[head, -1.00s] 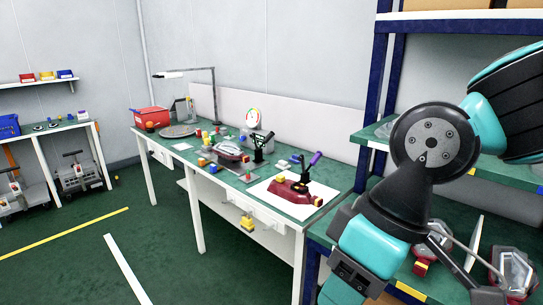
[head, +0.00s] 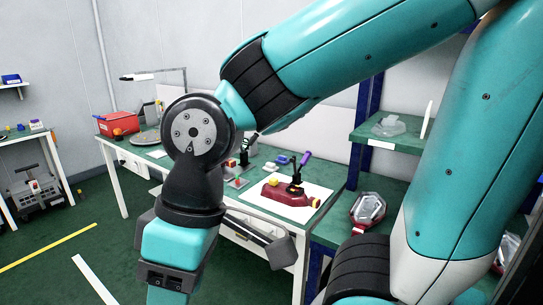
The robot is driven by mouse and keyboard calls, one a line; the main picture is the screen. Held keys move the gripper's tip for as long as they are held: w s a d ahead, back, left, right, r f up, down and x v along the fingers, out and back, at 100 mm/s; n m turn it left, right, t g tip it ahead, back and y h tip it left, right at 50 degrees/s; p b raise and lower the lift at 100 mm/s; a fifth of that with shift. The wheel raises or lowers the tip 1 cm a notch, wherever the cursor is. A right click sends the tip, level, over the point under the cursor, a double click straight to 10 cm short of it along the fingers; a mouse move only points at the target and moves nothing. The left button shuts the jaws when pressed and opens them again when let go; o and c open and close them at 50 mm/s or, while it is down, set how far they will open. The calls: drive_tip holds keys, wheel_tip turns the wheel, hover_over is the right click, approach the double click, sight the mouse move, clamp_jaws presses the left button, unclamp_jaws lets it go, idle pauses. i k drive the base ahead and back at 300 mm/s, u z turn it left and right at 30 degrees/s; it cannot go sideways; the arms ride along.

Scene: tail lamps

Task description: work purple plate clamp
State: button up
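The purple clamp lever (head: 303,162) stands up, tilted to the right, on a dark clamp mount (head: 295,184). The mount sits on a dark red base (head: 276,193) with yellow blocks at its ends. The base rests on a white sheet (head: 252,196) on the green workbench, in the middle of the head view. I cannot tell whether the clamp is pressed down on a plate. My arm's wrist hangs in front of the bench, left of the clamp. My gripper's fingers are not visible.
A second dark clamp handle (head: 244,156) stands behind my wrist. Blue and white blocks (head: 282,160) lie behind the base. A red box (head: 118,124) is at the bench's far left. Right, a shelf (head: 384,143) holds clear lamp parts; a red-and-clear lamp (head: 368,208) lies below.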

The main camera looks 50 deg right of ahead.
sight(308, 154)
drive_tip(key=i, duration=0.7)
drive_tip(key=z, duration=0.95)
drive_tip(key=i, duration=0.7)
drive_tip(key=z, duration=0.8)
